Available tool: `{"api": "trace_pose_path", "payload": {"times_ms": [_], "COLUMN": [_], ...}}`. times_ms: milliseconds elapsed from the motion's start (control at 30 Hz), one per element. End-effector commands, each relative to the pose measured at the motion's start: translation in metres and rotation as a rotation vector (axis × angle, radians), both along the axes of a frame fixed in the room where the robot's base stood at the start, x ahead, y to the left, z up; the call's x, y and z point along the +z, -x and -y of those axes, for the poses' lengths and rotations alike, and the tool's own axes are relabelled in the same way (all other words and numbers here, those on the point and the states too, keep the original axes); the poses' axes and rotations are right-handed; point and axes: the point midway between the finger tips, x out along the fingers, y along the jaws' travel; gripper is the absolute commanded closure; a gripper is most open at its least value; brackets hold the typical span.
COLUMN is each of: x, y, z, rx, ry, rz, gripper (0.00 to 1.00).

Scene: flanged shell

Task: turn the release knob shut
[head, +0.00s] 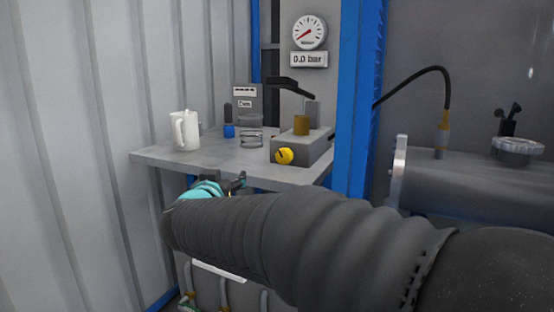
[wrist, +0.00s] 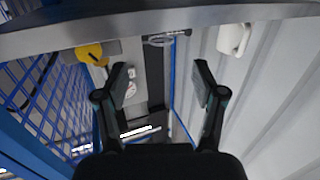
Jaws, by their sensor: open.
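The release knob (head: 284,156) is a round yellow knob with a dark mark, on the front of a grey pump block (head: 310,149) on the bench. In the wrist view the yellow knob (wrist: 90,53) is at the upper left, beyond the left finger. My gripper (head: 237,181) is just in front of the bench's front edge, mostly hidden behind my arm in the head view. In the wrist view my gripper (wrist: 161,80) has its two fingers wide apart with nothing between them. It is apart from the knob.
A gauge (head: 309,33) with a 0.0 bar display (head: 309,59) is above the bench (head: 160,157). A white jug (head: 185,131), a glass dish (head: 251,138) and a blue-based item (head: 229,131) stand left of the pump. A blue post (head: 352,110) is right of the bench.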

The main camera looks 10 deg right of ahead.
Motion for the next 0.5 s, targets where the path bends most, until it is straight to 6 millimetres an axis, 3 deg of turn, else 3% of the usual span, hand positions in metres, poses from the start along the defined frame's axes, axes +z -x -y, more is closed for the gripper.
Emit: {"api": "trace_pose_path", "payload": {"times_ms": [100,200,333,500], "x": [0.015,0.018,0.021,0.021], "y": [0.013,0.025,0.032,0.025], "z": [0.038,0.059,0.071,0.076], "rx": [-0.187,-0.294,-0.353,-0.351], "ry": [0.072,0.144,0.223,0.242], "rz": [-0.005,-0.033,-0.057,-0.066], "gripper": [0.31,0.31,0.31,0.31]}}
